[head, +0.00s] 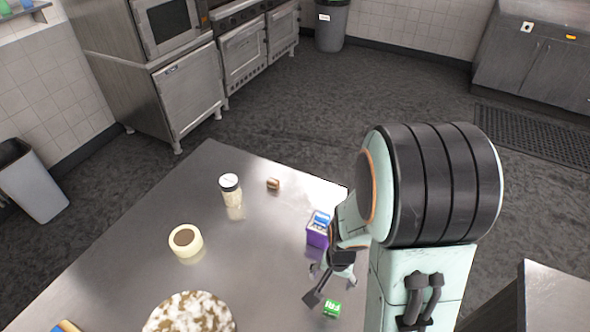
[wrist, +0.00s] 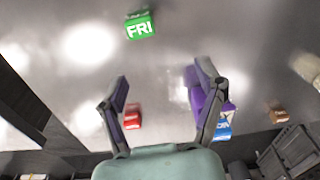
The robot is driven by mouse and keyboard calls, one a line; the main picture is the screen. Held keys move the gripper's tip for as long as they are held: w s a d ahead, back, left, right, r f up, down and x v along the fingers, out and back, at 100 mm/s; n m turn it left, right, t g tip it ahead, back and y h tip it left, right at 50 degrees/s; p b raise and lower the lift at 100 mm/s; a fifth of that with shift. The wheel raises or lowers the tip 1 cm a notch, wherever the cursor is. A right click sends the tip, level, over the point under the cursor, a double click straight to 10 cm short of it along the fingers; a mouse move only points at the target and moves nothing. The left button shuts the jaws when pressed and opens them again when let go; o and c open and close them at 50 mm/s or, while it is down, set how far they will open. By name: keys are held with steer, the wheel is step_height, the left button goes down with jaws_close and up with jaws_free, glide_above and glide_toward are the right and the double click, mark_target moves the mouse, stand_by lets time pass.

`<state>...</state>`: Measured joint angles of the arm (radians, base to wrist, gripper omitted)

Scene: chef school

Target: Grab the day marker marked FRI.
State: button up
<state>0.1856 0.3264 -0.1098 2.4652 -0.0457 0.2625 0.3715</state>
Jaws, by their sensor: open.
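The green day marker marked FRI (head: 332,309) lies on the metal table near the front, beside my gripper in the head view. In the wrist view the FRI marker (wrist: 140,27) sits at the top, beyond my fingertips, with its white letters readable. My gripper (head: 328,282) is above the table, its fingers spread and nothing between them; it also shows in the wrist view (wrist: 163,82). The FRI marker is apart from both fingers.
A purple box (head: 317,234) stands close behind my gripper; a red block (wrist: 132,117) lies near the left finger in the wrist view. A jar (head: 230,190), a tape roll (head: 186,242), a small brown block (head: 273,184) and a mottled round item (head: 190,316) are farther left.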

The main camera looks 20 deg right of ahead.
mark_target(334, 303)
steer(key=shift+s+d+f+g, duration=0.15)
steer(key=shift+s+f+g, duration=0.1)
steer(key=shift+s+f, duration=0.35)
steer(key=shift+s+d+f+g, duration=0.1)
steer(key=shift+s+f+g, duration=0.2)
steer(key=shift+f, duration=0.35)
step_height(334, 303, down, 5)
steer(key=shift+f, duration=0.75)
steer(key=c, duration=1)
